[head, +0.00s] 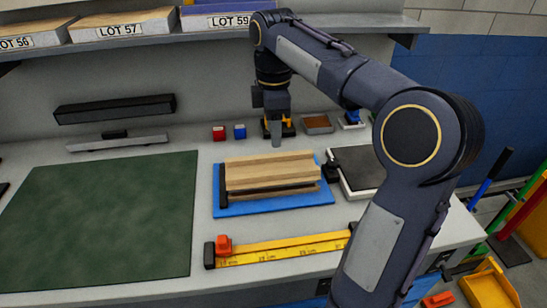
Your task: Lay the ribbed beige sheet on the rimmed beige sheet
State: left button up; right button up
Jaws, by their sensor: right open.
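A ribbed beige sheet (265,170) lies at the top of a low beige stack on a blue mat (225,207) in the middle of the bench. Under it shows the front edge of another beige piece (275,193), which looks like the rimmed sheet; its rim is mostly hidden. Whether the two sit flush all round, I cannot tell. My right gripper (276,138) points down just behind the stack's back edge, apart from the ribbed sheet by the look of it. It is open, with nothing seen between its fingers. My left gripper is out of view.
A green mat (100,225) lies clear at left. A yellow ruler (285,248) lies in front of the blue mat. A dark-topped scale (358,168) stands to the right. Red (218,133) and blue (240,131) blocks sit behind. A shelf (150,38) with labelled boards hangs above.

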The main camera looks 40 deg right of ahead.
jog(key=s+a+f+m+t+y, duration=0.1)
jog(key=s+a+f+m+t, duration=0.1)
jog(key=s+a+f+m, duration=0.2)
jog(key=s+a+f+m+t+y, duration=0.1)
jog(key=s+a+f+m, duration=0.3)
jog(key=s, duration=0.4)
jog(key=s+a+f+m+t+y, duration=0.1)
jog(key=s+a+f+m+t, duration=0.1)
jog(key=s+a+f+m, duration=0.2)
jog(key=shift+s+a+f+m+t+y, duration=0.15)
jog(key=shift+s+a+m+t+y, duration=0.2)
jog(key=shift+s+a+m, duration=0.6)
jog(key=shift+s+a+f, duration=0.35)
jog(key=shift+a, duration=0.1)
